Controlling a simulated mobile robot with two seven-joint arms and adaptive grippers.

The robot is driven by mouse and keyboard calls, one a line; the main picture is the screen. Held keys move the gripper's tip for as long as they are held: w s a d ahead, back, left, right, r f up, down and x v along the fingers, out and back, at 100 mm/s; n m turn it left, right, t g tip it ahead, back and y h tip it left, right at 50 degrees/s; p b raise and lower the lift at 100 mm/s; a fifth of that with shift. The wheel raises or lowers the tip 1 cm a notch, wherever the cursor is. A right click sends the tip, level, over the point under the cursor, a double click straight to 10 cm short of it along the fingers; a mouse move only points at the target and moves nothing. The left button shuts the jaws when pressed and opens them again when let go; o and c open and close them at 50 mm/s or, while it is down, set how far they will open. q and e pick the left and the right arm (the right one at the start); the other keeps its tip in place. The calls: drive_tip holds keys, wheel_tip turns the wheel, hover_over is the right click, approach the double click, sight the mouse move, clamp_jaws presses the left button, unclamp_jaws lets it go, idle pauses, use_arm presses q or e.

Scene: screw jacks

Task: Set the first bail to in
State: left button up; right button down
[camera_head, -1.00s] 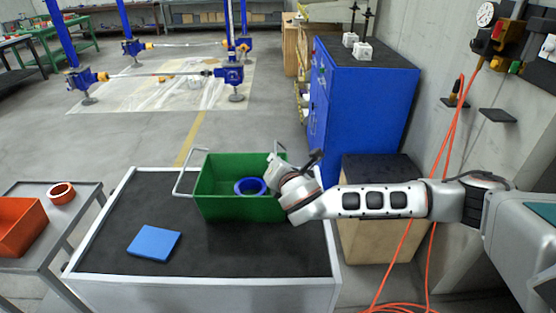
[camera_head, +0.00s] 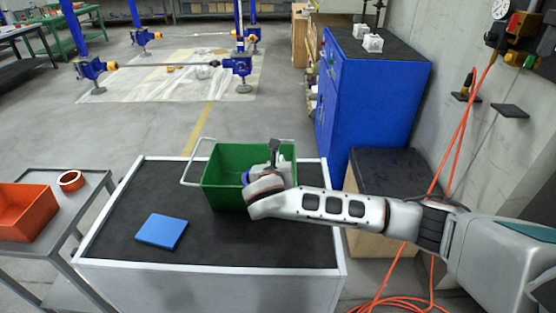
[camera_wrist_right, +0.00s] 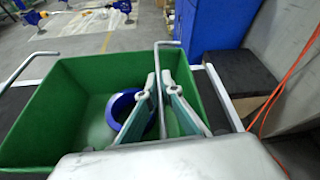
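The green crate (camera_head: 222,180) stands on the dark-topped cart. One wire bail (camera_head: 190,170) reaches out past its left side; it also shows at the left of the wrist view (camera_wrist_right: 28,62). Another wire bail (camera_wrist_right: 169,43) rises at the crate's right part. My right gripper (camera_wrist_right: 160,82) has one finger on either side of this bail's rod, fingertips close together; whether they press on it I cannot tell. In the head view my right gripper (camera_head: 273,160) is over the crate's right part. Which bail is first is not marked. My left gripper is out of view.
A blue ring (camera_wrist_right: 128,108) lies in the crate, left of my fingers. A blue plate (camera_head: 161,231) lies on the cart top (camera_head: 215,245). A blue cabinet (camera_head: 375,105) stands behind.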

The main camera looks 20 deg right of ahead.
drive_tip(key=shift+f, duration=0.1)
idle(0.5)
drive_tip(key=c, duration=2.2)
unclamp_jaws()
drive_tip(key=shift+c, duration=0.2)
drive_tip(key=shift+s, duration=0.1)
drive_tip(key=v, duration=1.2)
drive_tip(key=shift+a+f, duration=0.15)
